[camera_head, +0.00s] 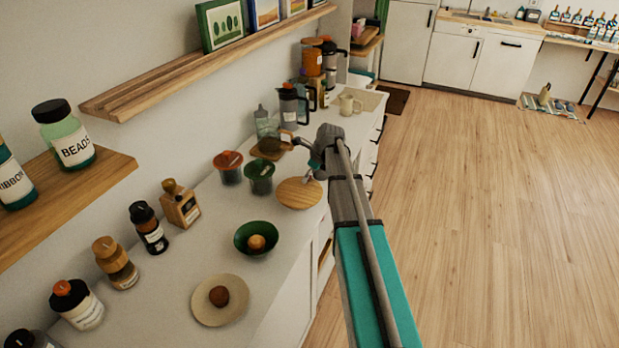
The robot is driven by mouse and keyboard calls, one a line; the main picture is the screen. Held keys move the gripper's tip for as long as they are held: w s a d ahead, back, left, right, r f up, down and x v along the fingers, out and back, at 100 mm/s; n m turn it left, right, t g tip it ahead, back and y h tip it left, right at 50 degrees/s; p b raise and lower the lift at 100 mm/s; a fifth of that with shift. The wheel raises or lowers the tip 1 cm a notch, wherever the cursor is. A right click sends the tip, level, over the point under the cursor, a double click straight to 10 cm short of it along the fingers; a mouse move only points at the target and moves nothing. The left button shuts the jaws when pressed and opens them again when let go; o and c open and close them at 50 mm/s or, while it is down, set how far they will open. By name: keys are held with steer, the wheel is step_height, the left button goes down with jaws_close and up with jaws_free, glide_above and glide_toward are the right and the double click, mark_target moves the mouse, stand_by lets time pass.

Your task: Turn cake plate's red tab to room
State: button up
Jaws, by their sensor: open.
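A round wooden plate (297,194), which looks like the cake plate, lies flat on the white counter near its front edge. I see no red tab on it; its far side is partly covered by my gripper. My gripper (308,172) is over the plate's far edge, open, with its fingers pointing down. I cannot tell whether a finger touches the plate. The fingertips are small and partly hidden by the wrist.
A green bowl (244,243) and a cream plate (205,304), each with a round brown item, stand nearer on the counter (190,255). A shelf (185,78) overhangs the wall side. The floor (480,220) at right is clear.

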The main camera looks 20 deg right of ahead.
stand_by(0.3)
jaws_close()
steer(key=shift+d, duration=0.1)
steer(key=shift+d, duration=0.1)
